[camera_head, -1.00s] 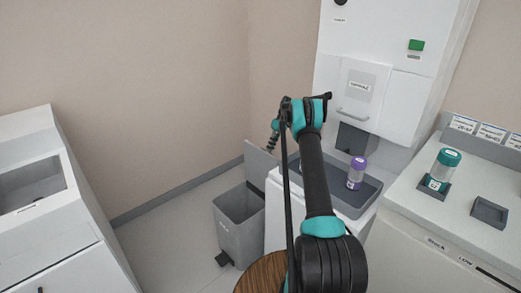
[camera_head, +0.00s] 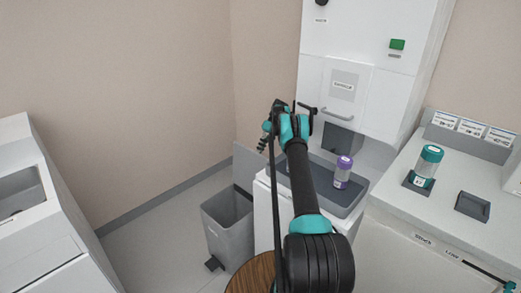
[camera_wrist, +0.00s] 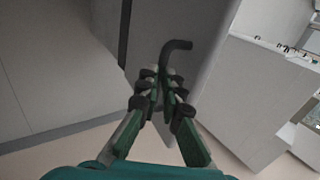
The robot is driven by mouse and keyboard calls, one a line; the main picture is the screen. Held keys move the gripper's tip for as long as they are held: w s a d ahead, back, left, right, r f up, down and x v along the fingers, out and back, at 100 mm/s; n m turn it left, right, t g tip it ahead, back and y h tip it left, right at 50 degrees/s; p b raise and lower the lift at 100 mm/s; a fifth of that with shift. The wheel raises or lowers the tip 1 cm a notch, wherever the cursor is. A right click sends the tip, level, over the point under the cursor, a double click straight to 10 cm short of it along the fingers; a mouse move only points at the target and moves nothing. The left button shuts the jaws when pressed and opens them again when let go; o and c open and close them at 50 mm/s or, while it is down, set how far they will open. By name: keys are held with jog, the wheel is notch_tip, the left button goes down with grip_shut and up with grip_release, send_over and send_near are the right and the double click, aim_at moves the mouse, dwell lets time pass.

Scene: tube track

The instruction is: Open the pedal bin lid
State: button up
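The grey pedal bin (camera_head: 227,232) stands on the floor left of the white cabinet. Its lid (camera_head: 244,166) is upright behind the opening, and I can see into the bin. The dark pedal (camera_head: 214,264) is at its foot. My gripper (camera_head: 265,138) is above the lid in the head view, pointing down and away. In the wrist view, the fingertips (camera_wrist: 161,84) are close together before a grey surface. A dark bent bar (camera_wrist: 175,45) shows at the tips. I cannot tell whether they grip it.
A white cabinet with a grey tray top (camera_head: 325,185) holds a purple-capped container (camera_head: 343,172), right of the bin. A tall white unit (camera_head: 350,70) stands behind. A teal-capped container (camera_head: 427,165) sits on the right counter. A round wooden top (camera_head: 250,275) is near my base. Floor left of the bin is clear.

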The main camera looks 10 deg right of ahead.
jog(key=o, duration=0.6)
notch_tip(320, 180, down, 2)
jog(key=shift+f, duration=0.2)
jog(key=shift+c, duration=0.2)
jog(key=shift+r, duration=0.1)
notch_tip(320, 180, up, 10)
jog(key=shift+a, duration=0.15)
jog(key=shift+r, duration=0.15)
